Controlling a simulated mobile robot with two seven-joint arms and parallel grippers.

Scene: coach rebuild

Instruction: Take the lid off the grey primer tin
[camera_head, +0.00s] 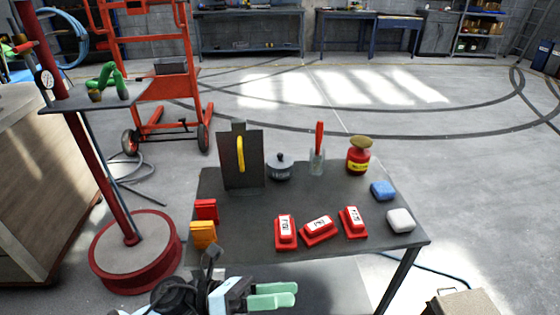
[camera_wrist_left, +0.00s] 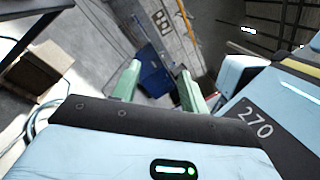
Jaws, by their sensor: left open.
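The grey primer tin (camera_head: 279,171) stands upright near the back of the dark table, with its knobbed lid (camera_head: 280,160) on top. My left gripper (camera_head: 284,296) is at the table's front edge in the head view, well in front of the tin and apart from it. Its two pale green fingers are spread and nothing is between them. In the left wrist view the open fingers (camera_wrist_left: 158,84) point away from the table, and the tin does not show there. My right gripper is in neither view.
A cardboard box (camera_head: 462,303) is at lower right.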

